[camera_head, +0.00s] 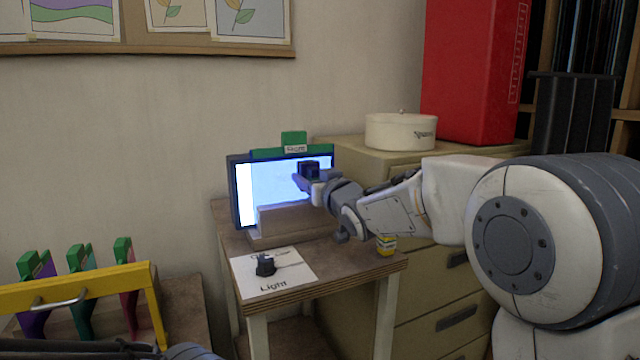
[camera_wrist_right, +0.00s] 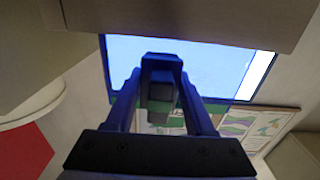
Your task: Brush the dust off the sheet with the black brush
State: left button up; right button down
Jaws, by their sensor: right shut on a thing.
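The sheet (camera_head: 265,180) stands upright in a dark-edged, brightly lit frame on the small wooden table, and it glows pale blue-white. It also shows in the right wrist view (camera_wrist_right: 205,62). My right gripper (camera_head: 312,179) is in front of the sheet's right part, shut on a black block-like thing that looks like the black brush (camera_head: 309,168). In the right wrist view the brush (camera_wrist_right: 160,88) sits between the blue fingers. I cannot tell whether it touches the sheet. Dust is too fine to make out.
A white labelled card (camera_head: 290,280) with a small black item (camera_head: 265,265) lies at the table's front. A yellow rack (camera_head: 80,290) with several coloured panels is at lower left. A cabinet (camera_head: 430,300) flanks the table.

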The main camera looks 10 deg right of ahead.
aim_at(271, 179)
jog(key=shift+s+a+f+b, duration=0.15)
jog(key=shift+a+b, duration=0.2)
jog(key=shift+a, duration=0.2)
jog(key=shift+s+a+b, duration=0.1)
jog(key=shift+a+b, duration=0.25)
jog(key=shift+a, duration=0.15)
jog(key=shift+s+a+b, duration=0.2)
jog(key=shift+a+b, duration=0.3)
jog(key=shift+a, duration=0.05)
jog(key=shift+s+a+b, duration=0.2)
jog(key=shift+a+b, duration=0.3)
jog(key=shift+a, duration=0.05)
jog(key=shift+s+a+f+b, duration=0.1)
jog(key=shift+s+a+b, duration=0.2)
jog(key=shift+a+b, duration=0.65)
jog(key=shift+s+a+r+b, duration=0.2)
jog(key=shift+s+a+b, duration=0.15)
jog(key=shift+a+b, duration=0.3)
jog(key=b+v, duration=0.2)
jog(key=v, duration=0.4)
